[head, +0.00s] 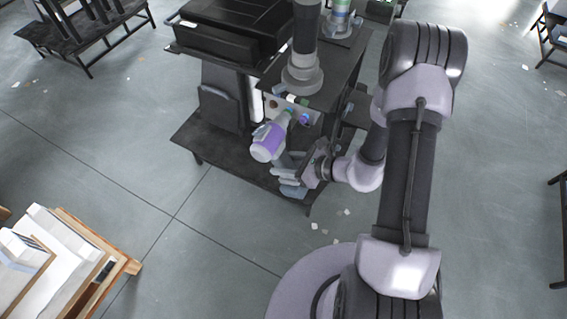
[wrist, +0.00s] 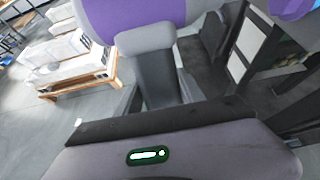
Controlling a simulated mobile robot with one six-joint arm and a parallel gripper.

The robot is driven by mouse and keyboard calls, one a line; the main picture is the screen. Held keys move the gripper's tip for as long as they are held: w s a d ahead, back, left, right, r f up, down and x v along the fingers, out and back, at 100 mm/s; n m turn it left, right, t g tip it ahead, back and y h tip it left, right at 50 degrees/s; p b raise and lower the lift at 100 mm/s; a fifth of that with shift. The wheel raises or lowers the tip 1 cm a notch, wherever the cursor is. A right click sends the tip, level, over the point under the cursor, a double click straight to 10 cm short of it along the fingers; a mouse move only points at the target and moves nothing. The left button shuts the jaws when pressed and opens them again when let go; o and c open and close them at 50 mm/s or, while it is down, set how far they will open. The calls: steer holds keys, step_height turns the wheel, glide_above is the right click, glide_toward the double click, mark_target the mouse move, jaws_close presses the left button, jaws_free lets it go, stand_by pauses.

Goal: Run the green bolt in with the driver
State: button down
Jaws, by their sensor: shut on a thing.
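The driver (head: 268,143), with a purple and pale grey body, is in the middle of the head view. Its front end points up and right at a small panel (head: 282,108) on the dark stand. A green part (head: 290,113) shows at the driver's front end; I cannot tell whether it is the green bolt or whether the driver touches it. My gripper (head: 279,157) is shut on the driver, beside the stand. In the wrist view the purple driver body (wrist: 130,12) fills the top edge, with a grey finger (wrist: 150,55) against it. The driver's tip is hidden there.
Small coloured parts (head: 303,101) sit around the panel's upper edge. A grey-black column (head: 303,50) stands above it, with a black case (head: 222,32) to its left. A low dark shelf (head: 215,150) lies below. A wooden rack (head: 85,250) is at lower left; open floor lies between.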

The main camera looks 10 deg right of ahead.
steer(key=shift+w+d+r+b, duration=0.1)
steer(key=shift+w+d+b, duration=0.6)
steer(key=shift+w, duration=0.15)
stand_by(2.5)
steer(key=shift+s+a+b, duration=0.4)
steer(key=shift+s+a, duration=0.4)
steer(key=shift+s, duration=0.2)
steer(key=shift+s+a+b, duration=0.4)
steer(key=shift+s+a, duration=0.4)
steer(key=shift+s, duration=0.2)
steer(key=shift+s+a+b, duration=0.25)
steer(key=shift+s+a, duration=0.4)
steer(key=shift+s, duration=0.15)
steer(key=shift+s+a+b, duration=0.2)
steer(key=shift+s+a, duration=0.4)
steer(key=shift+s, duration=0.2)
